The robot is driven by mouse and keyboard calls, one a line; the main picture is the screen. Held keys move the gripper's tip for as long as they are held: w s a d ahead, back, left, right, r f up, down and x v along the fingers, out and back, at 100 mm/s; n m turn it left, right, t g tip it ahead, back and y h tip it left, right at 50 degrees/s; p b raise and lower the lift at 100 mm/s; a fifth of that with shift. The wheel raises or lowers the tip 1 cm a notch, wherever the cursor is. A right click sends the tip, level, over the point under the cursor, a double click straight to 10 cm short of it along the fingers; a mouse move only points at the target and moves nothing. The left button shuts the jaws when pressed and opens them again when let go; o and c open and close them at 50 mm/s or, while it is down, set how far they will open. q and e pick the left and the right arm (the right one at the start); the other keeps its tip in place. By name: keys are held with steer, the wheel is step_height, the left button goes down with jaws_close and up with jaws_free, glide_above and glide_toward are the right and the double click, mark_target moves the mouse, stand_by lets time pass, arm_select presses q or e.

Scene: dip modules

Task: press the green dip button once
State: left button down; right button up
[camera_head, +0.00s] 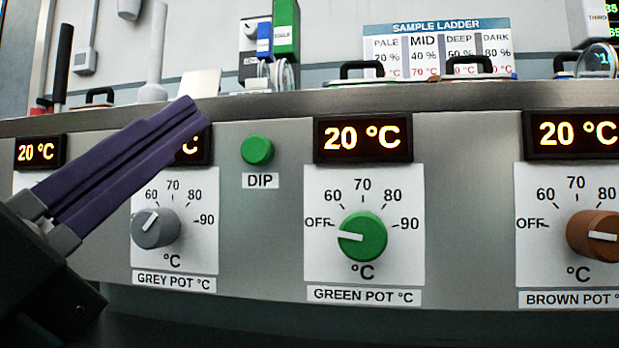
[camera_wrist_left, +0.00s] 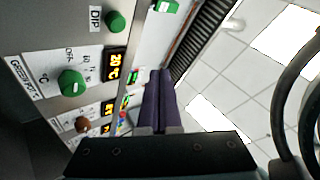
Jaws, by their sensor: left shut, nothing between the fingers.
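The green dip button (camera_head: 257,150) is a round green knob on the steel front panel, above a white DIP label (camera_head: 260,181). It also shows in the left wrist view (camera_wrist_left: 115,21) at the top. My left gripper (camera_head: 197,113) comes in from the left in the head view, its purple fingers shut together and empty. Its fingertips are left of the button and a little higher in the picture, apart from it. The fingers partly cover the grey pot's display. The fingers also show in the left wrist view (camera_wrist_left: 161,75). My right gripper is not in view.
Below the panel's displays sit a grey pot dial (camera_head: 156,228), a green pot dial (camera_head: 362,236) and a brown pot dial (camera_head: 594,235). Lidded pots with black handles (camera_head: 375,68) stand on the worktop behind, under a sample ladder sign (camera_head: 436,45). The panel around the button is clear.

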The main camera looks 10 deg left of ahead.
mark_target(257, 151)
arm_select(q)
steer(key=shift+w+d+b, duration=0.15)
steer(key=shift+w+b, duration=0.6)
steer(key=shift+w, duration=3.5)
steer(key=shift+w, duration=0.1)
steer(key=shift+w, duration=0.35)
